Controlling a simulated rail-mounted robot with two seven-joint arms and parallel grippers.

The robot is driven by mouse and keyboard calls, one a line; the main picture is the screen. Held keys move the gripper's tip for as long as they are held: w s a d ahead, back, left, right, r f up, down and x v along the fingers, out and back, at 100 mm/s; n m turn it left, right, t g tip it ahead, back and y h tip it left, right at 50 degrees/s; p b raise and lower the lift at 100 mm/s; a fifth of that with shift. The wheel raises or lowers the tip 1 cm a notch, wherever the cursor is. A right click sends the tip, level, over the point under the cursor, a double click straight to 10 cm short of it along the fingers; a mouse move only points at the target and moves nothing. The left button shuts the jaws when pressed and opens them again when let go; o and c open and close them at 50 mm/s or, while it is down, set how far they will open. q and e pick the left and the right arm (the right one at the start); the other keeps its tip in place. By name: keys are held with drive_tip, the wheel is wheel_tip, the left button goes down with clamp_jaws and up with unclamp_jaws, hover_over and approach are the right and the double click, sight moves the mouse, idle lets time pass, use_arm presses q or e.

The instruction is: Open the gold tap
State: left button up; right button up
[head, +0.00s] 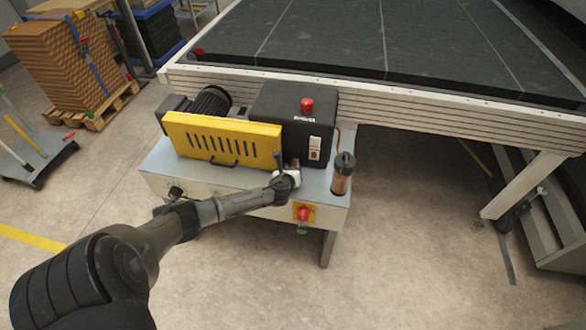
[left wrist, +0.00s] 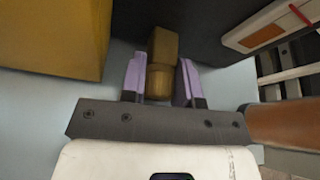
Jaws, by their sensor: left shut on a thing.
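The gold tap (left wrist: 162,47) shows in the left wrist view as a blocky brass-coloured piece, close to the dark box. My left gripper (left wrist: 161,80) has its two purple fingers on either side of the tap's near part and is shut on it. In the head view my left gripper (head: 290,172) reaches over the pale machine table, just right of the yellow guard. The tap is hidden or too small to make out there. My right gripper is in neither view.
The yellow slotted guard (head: 220,138) stands left of the gripper. The black box (head: 290,112) with a red button is behind it. A brown cylinder (head: 342,180) with a black top stands close on the right. A red knob on a yellow plate (head: 304,212) is on the table's front.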

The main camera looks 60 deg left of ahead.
use_arm(q)
drive_tip(key=shift+f+n+t+h+b, duration=0.1)
drive_tip(key=shift+n+t+h+b, duration=0.35)
drive_tip(key=shift+n, duration=0.25)
idle(0.3)
drive_tip(key=o, duration=0.7)
drive_tip(key=shift+c, duration=0.2)
drive_tip(key=shift+s, duration=0.1)
drive_tip(key=shift+s+d+r+p, duration=0.15)
drive_tip(key=shift+r+p, duration=0.1)
drive_tip(key=shift+p, duration=0.05)
drive_tip(key=p+v, duration=0.4)
drive_tip(key=v, duration=0.9)
drive_tip(key=shift+s, duration=0.2)
